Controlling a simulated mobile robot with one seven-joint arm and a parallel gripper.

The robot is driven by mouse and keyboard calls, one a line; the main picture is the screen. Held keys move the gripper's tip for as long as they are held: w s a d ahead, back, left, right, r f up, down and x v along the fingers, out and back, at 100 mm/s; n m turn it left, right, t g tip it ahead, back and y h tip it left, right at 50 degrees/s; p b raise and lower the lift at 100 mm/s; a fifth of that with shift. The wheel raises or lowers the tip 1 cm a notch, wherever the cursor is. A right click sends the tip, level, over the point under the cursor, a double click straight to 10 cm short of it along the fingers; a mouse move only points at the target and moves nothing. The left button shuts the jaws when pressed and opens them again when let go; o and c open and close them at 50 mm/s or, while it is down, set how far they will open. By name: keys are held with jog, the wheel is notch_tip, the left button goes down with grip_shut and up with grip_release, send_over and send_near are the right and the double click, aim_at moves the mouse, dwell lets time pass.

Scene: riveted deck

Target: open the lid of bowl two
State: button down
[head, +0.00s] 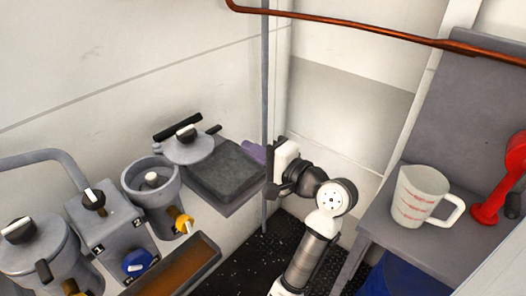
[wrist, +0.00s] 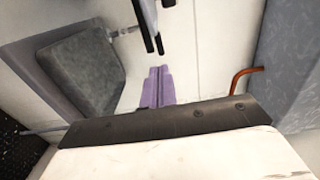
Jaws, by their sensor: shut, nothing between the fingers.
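The right-hand bowl (head: 152,192) is a grey metal pot on the left counter, with its top open and a pale knob showing inside. I take it for bowl two, as the 2 on the switch box faces its side. A round grey lid (head: 190,150) with a dark-and-white knob stands swung back behind it. The left-hand bowl (head: 40,262) has its lid (head: 22,236) down. My gripper (head: 271,178) is to the right of the bowls, apart from both lids.
A grey switch box (head: 105,225) stands between the bowls, with an orange-brown tray (head: 175,272) in front. A thin vertical pole (head: 265,80) is close by. A measuring jug (head: 415,198) sits right.

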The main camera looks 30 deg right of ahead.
aim_at(220, 128)
jog(key=p+x, duration=0.2)
jog(key=x, duration=0.6)
jog(key=shift+w+a, duration=0.1)
jog(key=shift+w, duration=0.05)
jog(key=shift+w+d+r+n+g+y, duration=0.1)
jog(key=shift+w+d+n+g+y, duration=0.1)
jog(key=shift+w+n+g+y, duration=0.5)
jog(key=w+y+p, duration=0.1)
jog(key=w, duration=0.1)
jog(key=shift+w, duration=0.4)
jog(key=shift+d, duration=0.1)
